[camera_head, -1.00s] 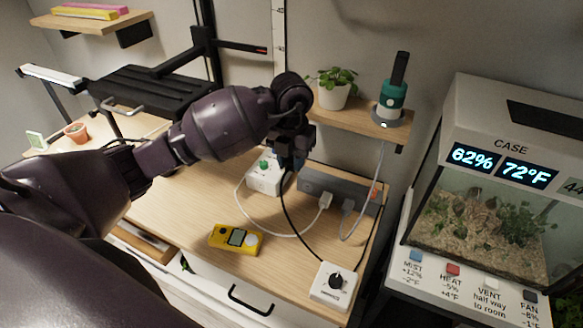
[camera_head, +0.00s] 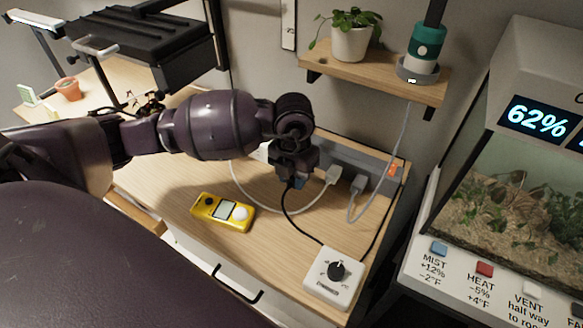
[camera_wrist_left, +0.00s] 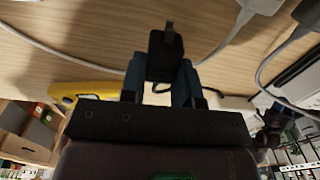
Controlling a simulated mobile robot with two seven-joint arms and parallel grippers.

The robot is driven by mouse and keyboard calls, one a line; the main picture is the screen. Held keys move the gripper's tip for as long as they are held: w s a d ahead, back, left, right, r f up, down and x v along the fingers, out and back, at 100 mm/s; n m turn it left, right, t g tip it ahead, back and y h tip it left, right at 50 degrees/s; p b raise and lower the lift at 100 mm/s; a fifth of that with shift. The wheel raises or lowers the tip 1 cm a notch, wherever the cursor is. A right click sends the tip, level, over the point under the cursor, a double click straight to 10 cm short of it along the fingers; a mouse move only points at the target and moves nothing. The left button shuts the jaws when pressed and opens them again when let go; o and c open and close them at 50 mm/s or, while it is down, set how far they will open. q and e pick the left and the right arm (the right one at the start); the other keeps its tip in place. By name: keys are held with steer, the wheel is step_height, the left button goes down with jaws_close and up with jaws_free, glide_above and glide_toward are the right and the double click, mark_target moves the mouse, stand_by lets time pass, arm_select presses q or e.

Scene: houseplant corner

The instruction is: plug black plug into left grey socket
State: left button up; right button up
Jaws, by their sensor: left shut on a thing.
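My left gripper (camera_head: 293,184) is over the wooden desk, in front of the left part of the grey power strip (camera_head: 345,155). In the left wrist view its blue fingers (camera_wrist_left: 162,85) are shut on the black plug (camera_wrist_left: 163,52), whose prong end points away from the gripper, with bare desk behind it. In the head view the plug is largely hidden by the gripper; its black cord (camera_head: 287,212) hangs down towards the white dial box (camera_head: 333,277). The strip's left socket is hidden behind my gripper. My right gripper is not in view.
Two pale plugs, one white (camera_head: 333,175) and one grey (camera_head: 358,184), with cords sit at the strip's front. A yellow meter (camera_head: 222,211) lies on the desk. A shelf (camera_head: 380,78) with a plant hangs above. A terrarium (camera_head: 510,215) stands at right.

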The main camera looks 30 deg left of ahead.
arm_select(q)
steer(key=shift+f, duration=0.2)
steer(key=shift+w+a+f+b, duration=0.1)
steer(key=shift+w+f+b, duration=0.35)
steer(key=shift+f+b, duration=0.25)
steer(key=shift+w+f+b, duration=0.35)
steer(key=shift+w+b, duration=0.15)
steer(key=shift+w, duration=0.05)
steer(key=shift+w+a+r, duration=0.1)
steer(key=shift+w+r, duration=0.05)
steer(key=shift+w, duration=0.5)
steer(key=shift+w+r, duration=0.1)
steer(key=shift+w, duration=1.05)
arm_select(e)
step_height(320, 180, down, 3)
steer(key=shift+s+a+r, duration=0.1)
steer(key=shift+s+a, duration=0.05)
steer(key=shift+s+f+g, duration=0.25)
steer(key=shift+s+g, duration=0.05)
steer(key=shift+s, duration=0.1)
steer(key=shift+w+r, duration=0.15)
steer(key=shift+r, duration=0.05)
